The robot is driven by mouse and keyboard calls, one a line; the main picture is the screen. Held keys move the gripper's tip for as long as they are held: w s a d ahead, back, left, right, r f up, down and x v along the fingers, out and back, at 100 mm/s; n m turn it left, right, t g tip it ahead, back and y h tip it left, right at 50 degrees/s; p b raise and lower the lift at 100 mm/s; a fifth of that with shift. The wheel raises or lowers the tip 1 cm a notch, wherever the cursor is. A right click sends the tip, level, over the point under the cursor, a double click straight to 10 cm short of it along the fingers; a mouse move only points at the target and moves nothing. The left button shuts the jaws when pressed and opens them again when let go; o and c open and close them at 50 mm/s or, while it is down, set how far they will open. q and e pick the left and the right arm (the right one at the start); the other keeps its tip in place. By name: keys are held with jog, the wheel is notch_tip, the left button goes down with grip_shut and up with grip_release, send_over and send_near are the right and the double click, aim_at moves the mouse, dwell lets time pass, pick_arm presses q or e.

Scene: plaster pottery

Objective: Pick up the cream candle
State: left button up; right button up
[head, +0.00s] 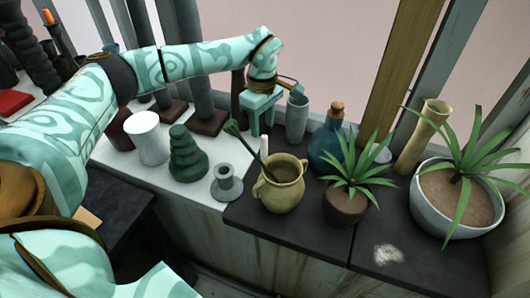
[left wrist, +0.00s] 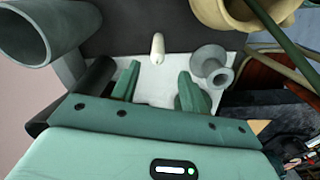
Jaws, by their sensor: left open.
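The cream candle (head: 264,146) stands upright behind the tan two-handled pot in the head view, its lower part hidden by the pot. In the left wrist view the candle (left wrist: 157,48) is short, pale and round-ended, just beyond the fingertips and roughly centred between them. My left gripper (head: 262,130) points down, open and empty, just above and behind the candle in the head view. Its two green fingers (left wrist: 159,77) are apart in the left wrist view, with a gap to the candle. My right gripper is not in view.
The tan pot (head: 280,190) with a green-tipped stick is close in front. A grey cup (head: 297,117) and blue bottle (head: 326,146) stand to the right. A grey spool-shaped holder (head: 226,184), dark green stacked vase (head: 187,155) and white cylinder (head: 148,138) stand left. Potted plants stand farther right.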

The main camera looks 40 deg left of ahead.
aim_at(264, 136)
pick_arm(q)
notch_tip(264, 136, down, 3)
jog(key=shift+r, duration=0.15)
jog(key=shift+f+b, duration=0.45)
jog(key=shift+b, duration=0.05)
jog(key=f, duration=0.1)
jog(key=f+b, duration=0.1)
jog(key=f, duration=0.1)
jog(key=f+b, duration=0.1)
jog(key=shift+w+d+f, duration=0.1)
jog(key=shift+w+f, duration=0.15)
jog(key=shift+f, duration=0.1)
jog(key=shift+r, duration=0.15)
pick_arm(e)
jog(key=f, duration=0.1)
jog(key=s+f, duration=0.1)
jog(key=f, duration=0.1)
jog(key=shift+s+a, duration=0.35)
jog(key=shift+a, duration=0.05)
pick_arm(q)
grip_shut()
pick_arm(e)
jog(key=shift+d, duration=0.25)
